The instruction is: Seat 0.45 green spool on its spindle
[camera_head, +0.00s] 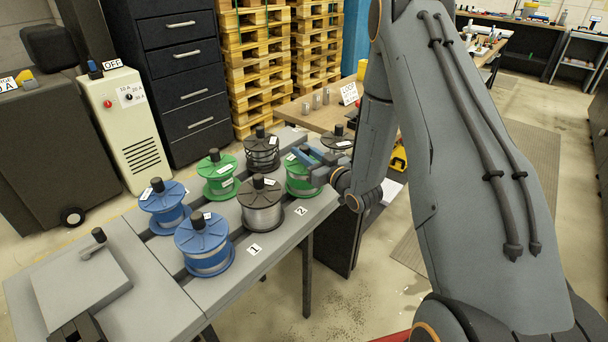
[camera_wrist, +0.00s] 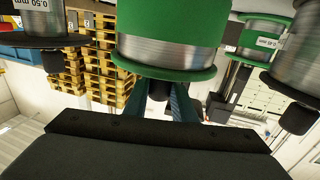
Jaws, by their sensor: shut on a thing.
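My gripper (camera_head: 308,161) is shut on the dark knob of a green spool (camera_head: 301,185) at the right end of the spool bench. The spool has green flanges and silver wire and stands upright. In the wrist view, which is upside down, the held spool (camera_wrist: 168,45) fills the top middle, with the fingers (camera_wrist: 162,103) around its knob. Its underside is hidden, so I cannot tell whether it sits on a spindle. Another green spool (camera_head: 218,179) stands to the left on the bench. The wrist view also shows a labelled green spool (camera_wrist: 262,40) at the right.
Close by stand a brown-topped spool (camera_head: 262,216), a black spool (camera_head: 262,152), a dark-topped spool (camera_head: 340,141) and two blue spools, one near (camera_head: 206,258) and one farther back (camera_head: 163,205). Labels 1 (camera_head: 254,249) and 2 (camera_head: 301,211) mark the bench's front edge.

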